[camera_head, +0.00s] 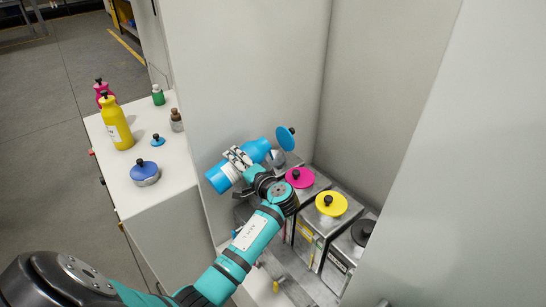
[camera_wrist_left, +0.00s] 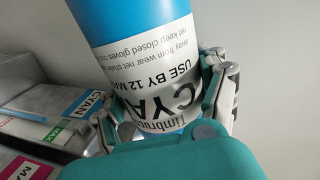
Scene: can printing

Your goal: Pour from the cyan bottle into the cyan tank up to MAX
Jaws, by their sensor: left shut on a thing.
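The cyan bottle (camera_head: 218,179) is held by my left gripper (camera_head: 238,160), whose fingers are shut around its middle. It is tilted, its right end higher in the picture near the cyan tank's raised blue lid (camera_head: 286,138). In the left wrist view the bottle (camera_wrist_left: 140,25) fills the top centre, with its printed label facing the camera. The cyan tank (camera_wrist_left: 85,103) shows there at left with a CYAN label; in the head view my gripper and arm hide most of it. The liquid level and any flow cannot be seen. My right gripper is not in view.
Tanks with magenta (camera_head: 300,178), yellow (camera_head: 331,204) and black (camera_head: 363,232) lids stand in a row at right. White panels stand around the tanks.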

